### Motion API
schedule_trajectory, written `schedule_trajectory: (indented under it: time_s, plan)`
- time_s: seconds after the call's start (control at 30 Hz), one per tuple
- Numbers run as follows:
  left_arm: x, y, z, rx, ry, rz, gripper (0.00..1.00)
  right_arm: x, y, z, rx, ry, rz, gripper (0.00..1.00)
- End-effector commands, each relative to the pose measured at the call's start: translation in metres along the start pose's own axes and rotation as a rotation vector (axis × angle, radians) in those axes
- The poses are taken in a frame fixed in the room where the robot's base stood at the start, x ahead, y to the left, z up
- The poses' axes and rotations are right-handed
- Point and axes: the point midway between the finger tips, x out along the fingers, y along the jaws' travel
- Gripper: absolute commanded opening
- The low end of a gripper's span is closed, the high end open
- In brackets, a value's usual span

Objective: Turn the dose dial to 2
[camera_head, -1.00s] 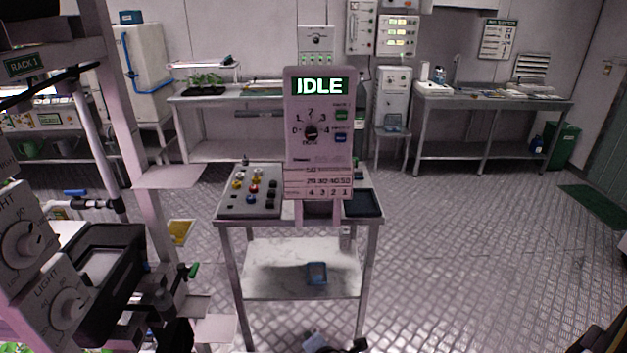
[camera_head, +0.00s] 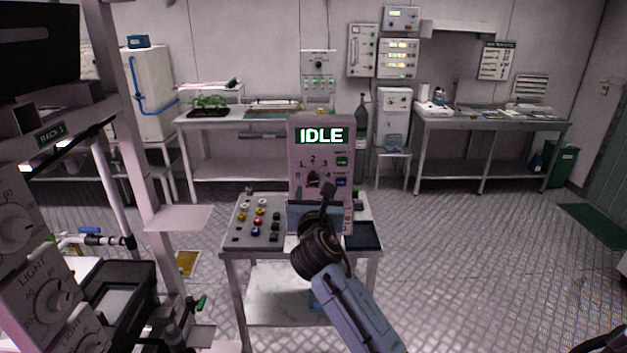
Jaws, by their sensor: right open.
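The dose dial (camera_head: 313,179) is a small dark knob on the front of an upright pinkish panel (camera_head: 298,150). The numbers 0 to 4 are arranged around it, with 2 near the top. The panel's screen (camera_head: 321,136) reads IDLE. I cannot tell which number the dial's pointer faces. My right gripper (camera_head: 322,190) is raised in front of the panel, just below and right of the dial, and is open with nothing seen in it. It hides the panel's lower part. I cannot tell whether it touches the dial.
The panel stands on a metal cart (camera_head: 232,249) with a board of colored knobs (camera_head: 240,212) at left and a dark tray (camera_head: 364,236) at right. A rack with light-control boxes (camera_head: 42,290) fills the left side. Open floor (camera_head: 480,260) lies to the right.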

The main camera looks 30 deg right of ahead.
Motion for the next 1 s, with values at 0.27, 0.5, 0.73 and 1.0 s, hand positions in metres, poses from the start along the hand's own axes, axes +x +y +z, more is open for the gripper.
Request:
schedule_trajectory:
  time_s: [0.27, 0.5, 0.73, 1.0]
  plan:
    - [0.000, -0.002, 0.001, 0.001, -0.001, -0.003, 0.36, 0.049, 0.000, 0.000, 0.002, 0.002, 0.000, 0.49]
    - [0.001, -0.003, 0.001, 0.000, -0.001, -0.003, 0.36, 0.069, 0.000, -0.001, 0.001, 0.002, 0.001, 0.49]
    - [0.001, -0.003, 0.001, 0.000, -0.001, -0.004, 0.36, 0.072, 0.001, -0.001, 0.002, 0.001, 0.002, 0.49]
    - [0.001, -0.003, 0.001, 0.000, 0.000, -0.004, 0.36, 0.072, 0.001, -0.001, 0.002, 0.001, 0.002, 0.30]
